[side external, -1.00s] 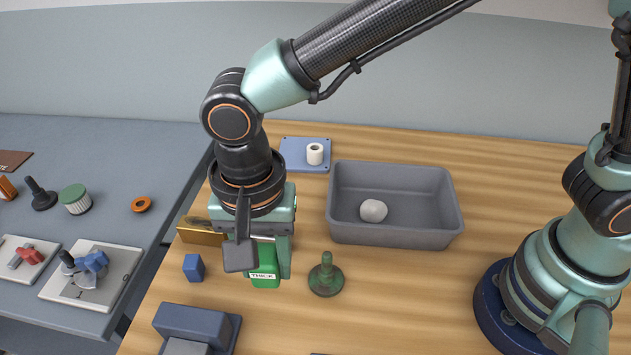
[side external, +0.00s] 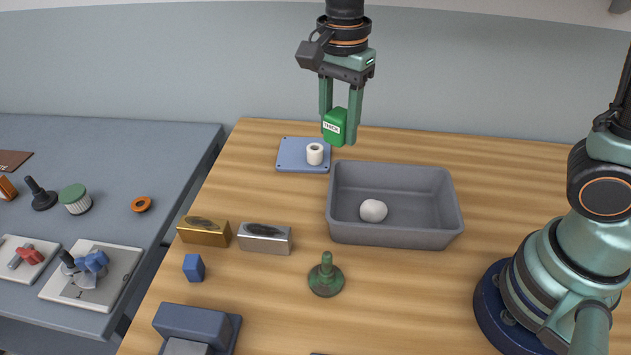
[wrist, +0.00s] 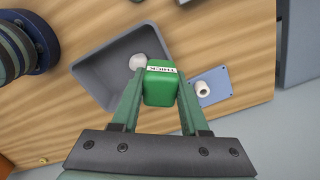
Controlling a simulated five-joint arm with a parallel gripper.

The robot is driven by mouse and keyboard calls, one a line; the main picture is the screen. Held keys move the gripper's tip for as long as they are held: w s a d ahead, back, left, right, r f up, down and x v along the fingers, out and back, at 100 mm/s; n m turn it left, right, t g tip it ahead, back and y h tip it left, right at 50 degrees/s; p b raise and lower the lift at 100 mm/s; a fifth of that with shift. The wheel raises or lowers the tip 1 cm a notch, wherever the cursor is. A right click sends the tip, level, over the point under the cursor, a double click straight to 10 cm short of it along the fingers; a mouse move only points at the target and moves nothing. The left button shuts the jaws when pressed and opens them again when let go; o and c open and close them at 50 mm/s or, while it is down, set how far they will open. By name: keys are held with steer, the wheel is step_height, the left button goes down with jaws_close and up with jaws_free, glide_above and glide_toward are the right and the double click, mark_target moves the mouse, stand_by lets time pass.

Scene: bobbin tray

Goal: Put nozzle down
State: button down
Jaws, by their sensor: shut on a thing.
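My gripper (side external: 338,140) is shut on a green block (side external: 334,124) with a white label reading THICK. It holds the block upright in the air, above the back of the wooden table. The wrist view also shows the green block (wrist: 159,88) between my two fingers. I cannot tell from its shape whether this block is the nozzle. A blue plate (side external: 290,158) with a white bobbin (side external: 315,154) standing on it lies on the table. In the wrist view the plate (wrist: 215,80) and bobbin (wrist: 203,89) are right of my fingers.
A grey bin (side external: 440,234) holding a pale round lump (side external: 373,211) is right of the plate. A gold block (side external: 203,234), a silver block (side external: 264,240), a blue block (side external: 194,268) and a green knob piece (side external: 326,279) stand nearer.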

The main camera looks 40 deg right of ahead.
steer(key=s+d+m, duration=0.2)
steer(key=d+m, duration=0.4)
steer(key=d, duration=1.2)
steer(key=m, duration=0.6)
glide_above(462, 185)
step_height(462, 185, down, 20)
steer(key=shift+a+f, duration=0.1)
steer(key=shift+f, duration=0.05)
steer(key=shift+f, duration=0.1)
steer(key=shift+c, duration=2.1)
jaws_free()
